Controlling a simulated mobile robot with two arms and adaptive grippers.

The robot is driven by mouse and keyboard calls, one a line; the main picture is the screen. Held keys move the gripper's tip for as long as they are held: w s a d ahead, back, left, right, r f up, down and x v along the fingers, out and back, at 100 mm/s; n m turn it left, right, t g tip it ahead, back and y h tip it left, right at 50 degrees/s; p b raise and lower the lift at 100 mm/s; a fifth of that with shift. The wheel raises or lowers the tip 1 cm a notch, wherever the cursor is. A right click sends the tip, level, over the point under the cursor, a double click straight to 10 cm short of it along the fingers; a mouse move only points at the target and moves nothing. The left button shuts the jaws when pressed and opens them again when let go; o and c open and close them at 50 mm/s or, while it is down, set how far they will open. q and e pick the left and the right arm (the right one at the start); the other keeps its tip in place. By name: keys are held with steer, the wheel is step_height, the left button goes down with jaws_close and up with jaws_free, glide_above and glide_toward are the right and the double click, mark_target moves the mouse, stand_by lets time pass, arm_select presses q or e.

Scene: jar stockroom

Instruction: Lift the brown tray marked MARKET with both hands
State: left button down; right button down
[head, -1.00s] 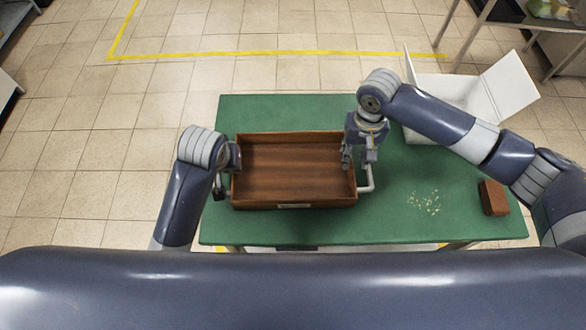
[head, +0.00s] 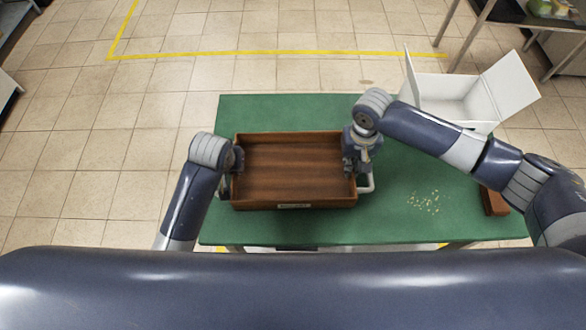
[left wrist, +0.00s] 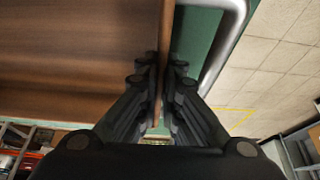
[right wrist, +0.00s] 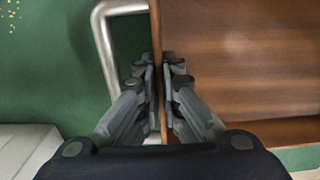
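The brown tray (head: 295,193) is a shallow, empty wooden box on the green table, with a small pale label on its near side, too small to read. It has a pale metal bar handle on each short side. My left gripper (left wrist: 163,75) is shut on the tray's left wall, one finger inside and one outside, beside the handle (left wrist: 225,50). In the head view this gripper is partly hidden by its own wrist. My right gripper (right wrist: 160,70) is shut on the right wall the same way, beside the other handle (right wrist: 103,35).
The green table (head: 400,220) has pale crumbs (head: 424,203) to the right of the tray. A reddish-brown block (head: 494,203) is partly behind my right arm. A white open box (head: 445,90) stands at the back right. A shelf rack is at the top right.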

arm_select(q)
steer(key=shift+r, duration=0.15)
arm_select(e)
steer(key=shift+r, duration=0.15)
